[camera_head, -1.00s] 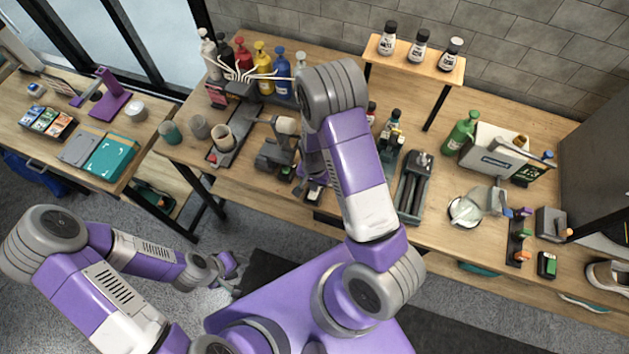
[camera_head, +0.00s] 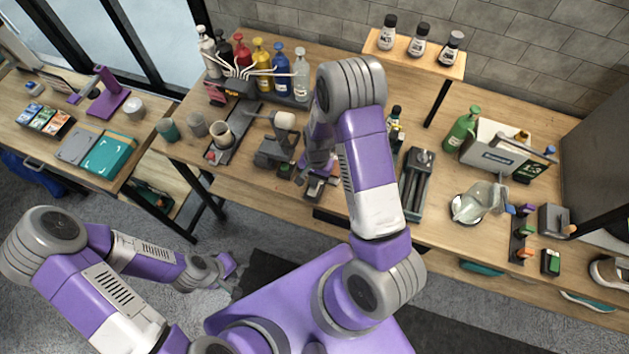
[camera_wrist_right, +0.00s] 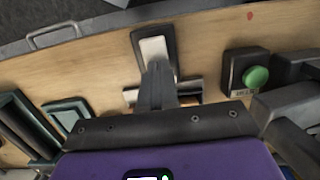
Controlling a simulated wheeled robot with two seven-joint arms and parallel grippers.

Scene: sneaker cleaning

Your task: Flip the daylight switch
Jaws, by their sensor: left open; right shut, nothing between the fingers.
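A dark-framed plate with a pale rocker face, which looks like the daylight switch (camera_wrist_right: 153,48), lies on the wooden bench in the right wrist view. In the head view the switch (camera_head: 316,187) shows small near the bench's front edge. My right gripper (camera_wrist_right: 158,80) is shut and empty, its fingertips over the lower part of the pale face; I cannot tell whether they touch it. In the head view my right gripper (camera_head: 303,178) is just left of the switch, partly hidden by its arm. My left gripper (camera_head: 228,268) is open and empty, low over the floor.
A dark box with a green button (camera_wrist_right: 256,77) sits right of the switch in the wrist view. A grey device (camera_head: 275,153) stands left of my right gripper in the head view. A long dark tray (camera_head: 416,185) is to the right. Several bottles (camera_head: 262,65) stand behind.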

